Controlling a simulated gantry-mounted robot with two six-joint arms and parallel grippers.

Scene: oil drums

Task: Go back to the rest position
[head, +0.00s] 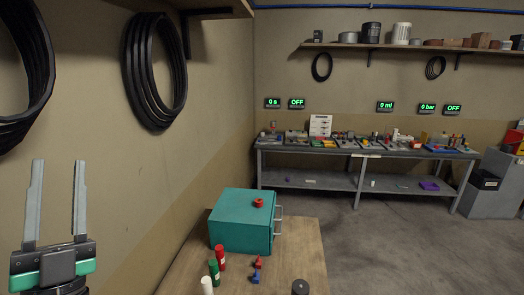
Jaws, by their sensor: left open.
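My left gripper (57,200) is at the lower left of the head view, in front of the wall. Its two long grey fingers point up and stand well apart. Nothing is between them, and it touches nothing that I can see. It is to the left of the wooden table (304,240), apart from it. My right gripper is not in view.
On the wooden table stand a teal cabinet (238,236) with a red ring (258,202) on top, red (220,258) and green (214,272) cylinders, and small red and blue parts. Black hoses (155,72) hang on the wall. A workbench (362,152) stands at the back.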

